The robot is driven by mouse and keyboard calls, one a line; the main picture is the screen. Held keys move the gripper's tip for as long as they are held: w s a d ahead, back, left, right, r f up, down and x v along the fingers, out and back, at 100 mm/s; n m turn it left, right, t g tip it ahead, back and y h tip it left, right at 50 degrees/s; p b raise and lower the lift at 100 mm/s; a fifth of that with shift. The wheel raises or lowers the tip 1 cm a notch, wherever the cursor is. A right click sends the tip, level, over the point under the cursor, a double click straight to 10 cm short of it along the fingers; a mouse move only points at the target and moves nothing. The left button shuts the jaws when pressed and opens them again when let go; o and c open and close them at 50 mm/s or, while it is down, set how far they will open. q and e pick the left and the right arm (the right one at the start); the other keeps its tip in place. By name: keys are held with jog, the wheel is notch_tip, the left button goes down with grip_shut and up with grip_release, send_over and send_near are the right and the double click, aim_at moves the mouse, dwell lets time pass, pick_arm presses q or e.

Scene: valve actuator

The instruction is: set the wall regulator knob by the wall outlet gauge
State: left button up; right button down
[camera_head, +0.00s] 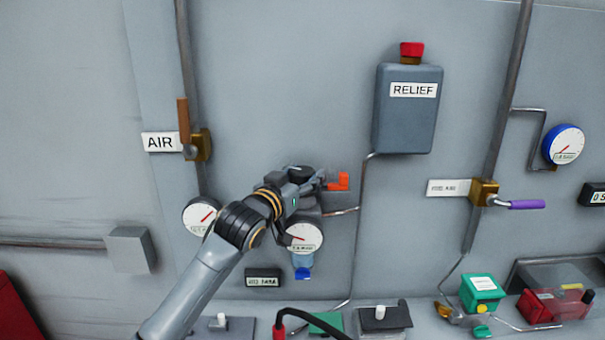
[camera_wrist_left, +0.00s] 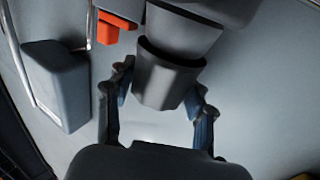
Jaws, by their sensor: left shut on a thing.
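The dark grey regulator knob (camera_wrist_left: 170,75) sits between the two fingers of my left gripper (camera_wrist_left: 160,103) in the left wrist view, and the gripper is shut on it. In the head view my left gripper (camera_head: 305,182) is at the wall, covering most of the regulator. A white round gauge (camera_head: 303,237) with a red needle and a small readout hangs just below the gripper. Another white gauge (camera_head: 202,215) is to its left, partly hidden by my arm. Their fine readings are too small to tell. My right gripper is not in view.
An orange handle (camera_head: 338,181) is close to the gripper's right. A grey RELIEF box (camera_head: 407,110) with a red cap is above right. A brown-handled AIR valve (camera_head: 184,122) is above left. A small dark display (camera_head: 263,278) is below. Bare wall lies between the AIR valve and RELIEF box.

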pick_arm(q)
jog(key=o, duration=1.2)
jog(key=shift+s, duration=0.1)
jog(key=v, duration=1.1)
jog(key=shift+s+a, duration=0.2)
jog(key=shift+s, duration=0.15)
jog(key=shift+f, duration=0.1)
